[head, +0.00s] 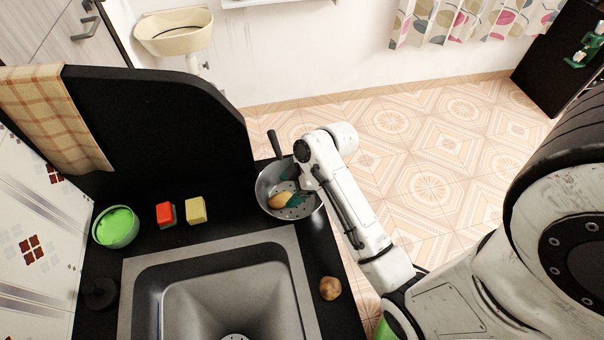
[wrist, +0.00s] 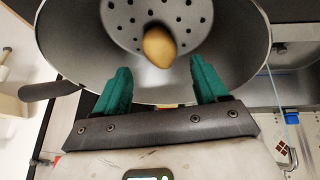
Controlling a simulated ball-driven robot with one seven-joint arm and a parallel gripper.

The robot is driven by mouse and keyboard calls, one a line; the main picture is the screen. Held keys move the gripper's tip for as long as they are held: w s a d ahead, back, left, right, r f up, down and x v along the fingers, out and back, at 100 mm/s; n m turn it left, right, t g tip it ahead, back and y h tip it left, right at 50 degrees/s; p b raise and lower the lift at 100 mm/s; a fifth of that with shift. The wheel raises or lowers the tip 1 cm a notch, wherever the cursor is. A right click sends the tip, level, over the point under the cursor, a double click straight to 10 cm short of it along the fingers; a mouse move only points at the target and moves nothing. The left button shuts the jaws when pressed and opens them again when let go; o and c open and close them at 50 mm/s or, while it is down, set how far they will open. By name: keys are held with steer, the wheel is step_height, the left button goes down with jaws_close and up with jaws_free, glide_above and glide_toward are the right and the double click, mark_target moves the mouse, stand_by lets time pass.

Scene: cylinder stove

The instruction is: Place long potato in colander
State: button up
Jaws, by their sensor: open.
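The grey colander (head: 265,182) sits on the black counter beyond the sink, its dark handle pointing away. It fills the top of the wrist view (wrist: 62,45). A yellow-brown elongated potato (head: 281,201) lies inside it, and also shows against the perforated bottom in the wrist view (wrist: 158,46). My gripper (head: 293,188) has its teal fingers inside the colander, spread apart. In the wrist view my gripper (wrist: 160,75) shows a clear gap between the fingers, with the potato just beyond the tips, not clamped. A rounder brown potato (head: 330,288) lies on the counter right of the sink.
The grey sink (head: 308,290) takes up the middle of the counter. A green bowl (head: 117,226), a red-topped sponge (head: 166,213) and a yellow sponge (head: 196,210) stand behind it. A black panel (head: 160,120) rises along the back.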

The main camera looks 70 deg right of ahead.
steer(key=v, duration=0.8)
steer(key=shift+s+r, duration=0.15)
steer(key=shift+r, duration=0.2)
steer(key=shift+d, duration=0.1)
